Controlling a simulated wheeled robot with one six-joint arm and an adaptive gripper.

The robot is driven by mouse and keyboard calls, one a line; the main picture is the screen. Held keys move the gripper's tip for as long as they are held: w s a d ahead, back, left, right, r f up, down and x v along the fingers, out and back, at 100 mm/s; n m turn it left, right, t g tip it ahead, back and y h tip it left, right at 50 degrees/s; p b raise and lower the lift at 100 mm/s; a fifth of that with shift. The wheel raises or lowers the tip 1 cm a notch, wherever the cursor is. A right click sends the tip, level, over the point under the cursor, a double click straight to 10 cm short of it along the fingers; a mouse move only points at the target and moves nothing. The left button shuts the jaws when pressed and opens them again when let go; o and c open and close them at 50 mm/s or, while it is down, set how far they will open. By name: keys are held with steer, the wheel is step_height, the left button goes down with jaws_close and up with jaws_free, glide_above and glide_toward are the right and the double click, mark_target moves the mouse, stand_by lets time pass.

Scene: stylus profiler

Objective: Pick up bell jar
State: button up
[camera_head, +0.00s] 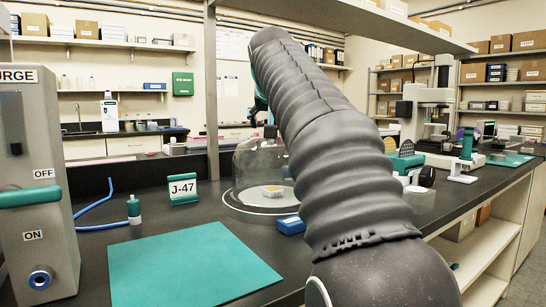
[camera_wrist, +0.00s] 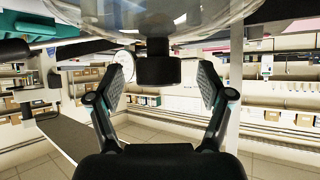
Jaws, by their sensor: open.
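The bell jar (camera_head: 247,168) is a clear glass dome on a round base plate (camera_head: 238,209) on the dark bench in the head view. A small white and yellow piece (camera_head: 268,191) shows under the glass. My arm covers the jar's right side. In the wrist view the glass (camera_wrist: 200,22) fills the top, with its dark knob (camera_wrist: 158,68) pointing down in the picture. My gripper (camera_wrist: 161,76) is open, with one finger on each side of the knob. Gaps show between the knob and both pads. The gripper's fingers are hidden in the head view.
A teal mat (camera_head: 190,262) lies in front of the jar. A J-47 sign (camera_head: 183,189), a small bottle (camera_head: 134,209) and a blue box (camera_head: 289,224) stand nearby. A grey purge unit (camera_head: 40,170) is at left. Instruments (camera_head: 432,110) stand on the bench at right.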

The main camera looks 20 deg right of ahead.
steer(key=x, duration=0.3)
steer(key=shift+w+d+f, duration=0.1)
steer(key=shift+w+d, duration=0.05)
jaws_close()
steer(key=shift+f, duration=0.1)
steer(key=shift+r, duration=0.45)
step_height(320, 180, up, 3)
steer(key=shift+r+p, duration=0.15)
steer(key=shift+p, duration=0.65)
steer(key=s+d+r, duration=0.7)
steer(key=s, duration=0.2)
steer(key=shift+d, duration=0.25)
